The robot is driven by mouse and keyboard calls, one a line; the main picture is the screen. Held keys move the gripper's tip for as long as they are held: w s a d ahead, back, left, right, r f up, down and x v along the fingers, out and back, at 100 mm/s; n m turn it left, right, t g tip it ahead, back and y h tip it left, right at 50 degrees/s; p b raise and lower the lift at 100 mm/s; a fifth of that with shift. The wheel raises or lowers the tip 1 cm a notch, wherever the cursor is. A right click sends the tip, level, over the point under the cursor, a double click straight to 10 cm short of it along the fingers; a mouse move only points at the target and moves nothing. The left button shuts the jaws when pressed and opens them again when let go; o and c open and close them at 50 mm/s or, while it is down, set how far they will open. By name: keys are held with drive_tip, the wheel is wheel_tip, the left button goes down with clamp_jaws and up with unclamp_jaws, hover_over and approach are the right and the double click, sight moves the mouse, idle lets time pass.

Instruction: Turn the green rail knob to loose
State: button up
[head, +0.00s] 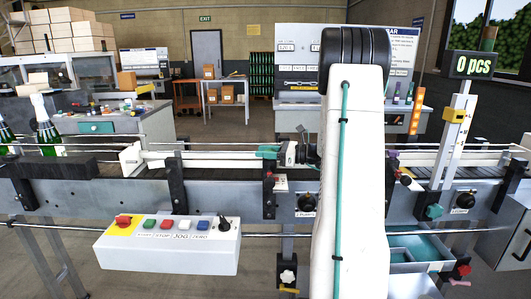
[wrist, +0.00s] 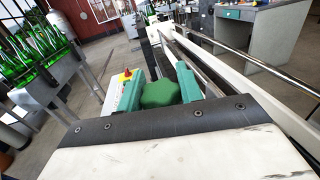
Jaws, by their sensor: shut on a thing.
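The green rail knob (wrist: 160,94) shows in the wrist view as a lobed green knob. It sits between the two teal fingers of my gripper (wrist: 160,88), one finger on each side, and my gripper is shut on it. In the head view my gripper (head: 268,152) reaches left from my white arm, level with the guide rail (head: 205,155) of the conveyor. There the fingers cover the knob, so I cannot make out its turn position.
A control box (head: 168,246) with coloured buttons hangs at the conveyor's front. Green bottles (head: 45,132) stand at the conveyor's left end. Another teal knob (head: 434,211) sits on the right post. My arm hides the conveyor's middle right.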

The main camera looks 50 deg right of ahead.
drive_tip(key=shift+n+g+y, duration=0.4)
drive_tip(key=shift+n+y, duration=0.1)
drive_tip(key=shift+y, duration=0.2)
drive_tip(key=o, duration=1)
drive_tip(key=v, duration=0.8)
